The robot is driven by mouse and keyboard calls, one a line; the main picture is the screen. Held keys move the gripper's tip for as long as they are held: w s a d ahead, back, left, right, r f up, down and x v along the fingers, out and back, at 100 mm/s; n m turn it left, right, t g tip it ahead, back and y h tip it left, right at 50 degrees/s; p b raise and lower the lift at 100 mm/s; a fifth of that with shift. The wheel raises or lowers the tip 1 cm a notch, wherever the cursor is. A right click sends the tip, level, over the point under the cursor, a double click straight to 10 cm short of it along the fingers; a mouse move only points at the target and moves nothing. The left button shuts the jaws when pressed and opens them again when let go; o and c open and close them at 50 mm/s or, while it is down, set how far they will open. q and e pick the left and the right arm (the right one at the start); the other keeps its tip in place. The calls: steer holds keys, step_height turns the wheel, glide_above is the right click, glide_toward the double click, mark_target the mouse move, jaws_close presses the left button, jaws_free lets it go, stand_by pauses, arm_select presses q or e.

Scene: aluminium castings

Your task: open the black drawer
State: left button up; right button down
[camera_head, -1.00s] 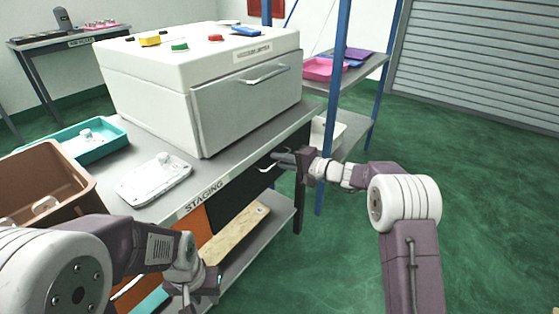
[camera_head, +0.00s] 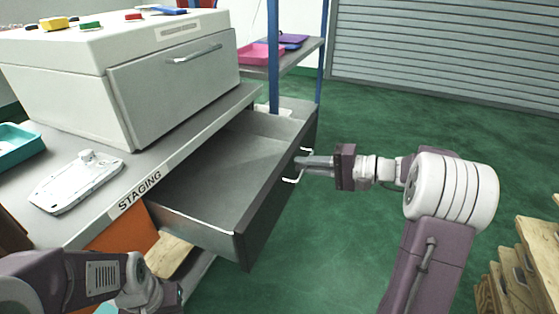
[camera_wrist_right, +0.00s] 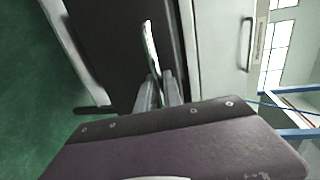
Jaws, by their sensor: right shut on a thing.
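The black drawer (camera_head: 272,205) is pulled well out from under the staging table, and its grey inside looks empty. Its dark front faces right and carries a pale bar handle (camera_head: 291,180). My right gripper (camera_head: 300,162) is shut on the handle. In the right wrist view the fingers (camera_wrist_right: 158,92) meet the handle (camera_wrist_right: 151,48) against the dark drawer front. My left arm (camera_head: 95,280) is at the lower left, and its gripper fingers are not visible.
The staging table (camera_head: 100,207) bears a white machine (camera_head: 120,85) and a white casting (camera_head: 75,182). A teal tray (camera_head: 18,146) is at the left edge. A blue-posted shelf (camera_head: 273,60) stands behind the drawer. Wooden pallets (camera_head: 515,275) are at lower right. Green floor is clear beyond my right arm.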

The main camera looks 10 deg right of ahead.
steer(key=shift+f+v, duration=0.2)
steer(key=shift+v, duration=0.7)
steer(key=shift+f+v, duration=0.2)
steer(key=shift+v, duration=0.75)
steer(key=shift+s, duration=0.1)
steer(key=c, duration=1.5)
jaws_free()
steer(key=shift+d, duration=0.1)
steer(key=p+v, duration=0.4)
steer(key=v, duration=0.5)
